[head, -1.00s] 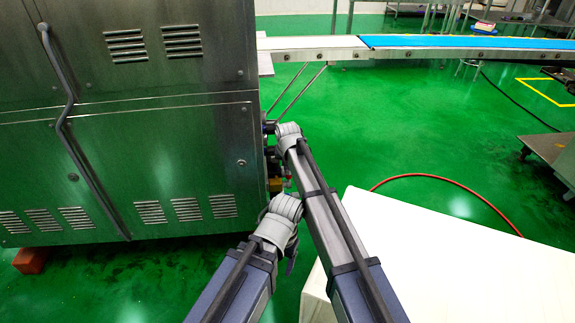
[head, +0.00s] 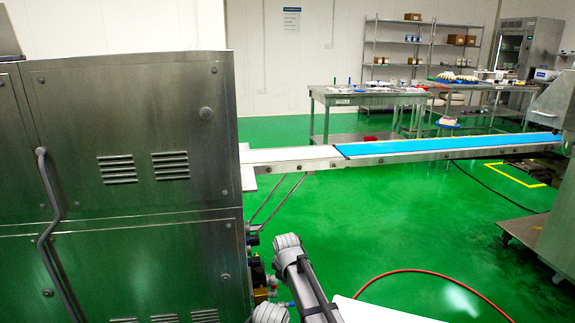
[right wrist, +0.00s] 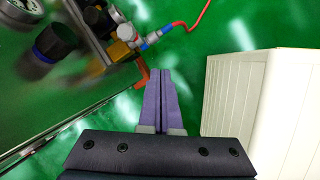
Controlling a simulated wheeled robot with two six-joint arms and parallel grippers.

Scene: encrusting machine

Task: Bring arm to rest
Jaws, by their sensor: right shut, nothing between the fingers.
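My right gripper (right wrist: 159,74) shows in the right wrist view. Its two purple fingers are shut together with nothing between them, pointing over the green floor. They are near the machine's fittings and left of a white box, apart from the box. In the head view, grey parts of my arm show at the bottom centre, beside the steel machine (head: 130,140); I cannot make out the fingers there. My left gripper is not in view.
The machine's knob (right wrist: 55,42), brass fitting (right wrist: 126,33) and red hose (right wrist: 190,17) are close to the fingers. The white box (right wrist: 235,95) stands to the right. A blue-belted conveyor (head: 450,144) crosses behind. Steel tables (head: 370,97) stand further back. Green floor between is open.

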